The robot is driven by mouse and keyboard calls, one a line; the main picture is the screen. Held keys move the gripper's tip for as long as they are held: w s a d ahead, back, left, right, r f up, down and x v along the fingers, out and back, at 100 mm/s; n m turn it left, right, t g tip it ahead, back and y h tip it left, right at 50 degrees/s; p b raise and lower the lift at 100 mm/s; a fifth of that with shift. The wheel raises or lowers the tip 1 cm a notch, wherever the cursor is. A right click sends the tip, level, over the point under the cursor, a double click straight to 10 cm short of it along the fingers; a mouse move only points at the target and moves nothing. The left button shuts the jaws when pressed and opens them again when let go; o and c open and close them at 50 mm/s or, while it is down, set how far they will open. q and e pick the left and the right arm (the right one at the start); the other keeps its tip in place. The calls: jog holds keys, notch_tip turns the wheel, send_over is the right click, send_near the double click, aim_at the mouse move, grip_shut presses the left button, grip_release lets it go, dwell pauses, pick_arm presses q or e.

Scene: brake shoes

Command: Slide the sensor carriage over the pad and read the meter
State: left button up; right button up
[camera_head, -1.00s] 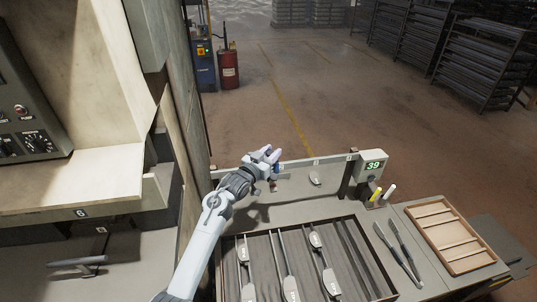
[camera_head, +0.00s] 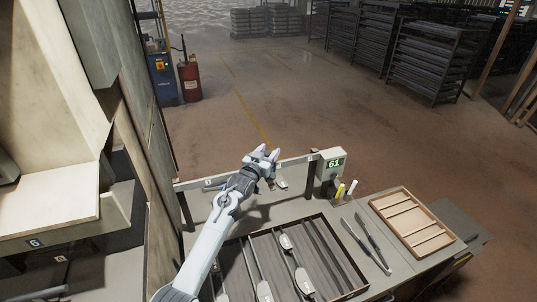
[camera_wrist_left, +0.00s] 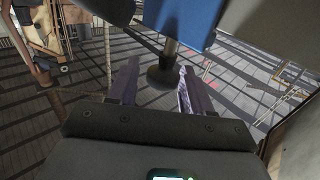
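My left gripper (camera_head: 266,154) is over the rail (camera_head: 300,160) at the back of the bench. In the left wrist view its fingers (camera_wrist_left: 158,85) stand apart. The blue sensor carriage (camera_wrist_left: 185,22) is close to them there, with its dark probe (camera_wrist_left: 162,75) in the gap between the fingers. I see no finger clearly clamped on it. In the head view the gripper mostly hides the carriage. A small grey pad (camera_head: 281,183) lies just right of and below the gripper. The meter (camera_head: 335,163) at the rail's right end reads 61. My right gripper is out of view.
A tray (camera_head: 365,285) with several brake shoes lies in front. Two dark tools (camera_head: 366,243) and a wooden divided tray (camera_head: 412,191) are to its right. Yellow and white markers (camera_head: 340,191) stand by the meter. A machine housing (camera_head: 60,120) is at the left.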

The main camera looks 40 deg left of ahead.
pick_arm(q)
jog(key=shift+f, duration=0.15)
jog(key=shift+s, duration=0.5)
jog(key=v, duration=0.9)
jog(key=shift+s+d, duration=0.2)
jog(key=shift+s, duration=0.15)
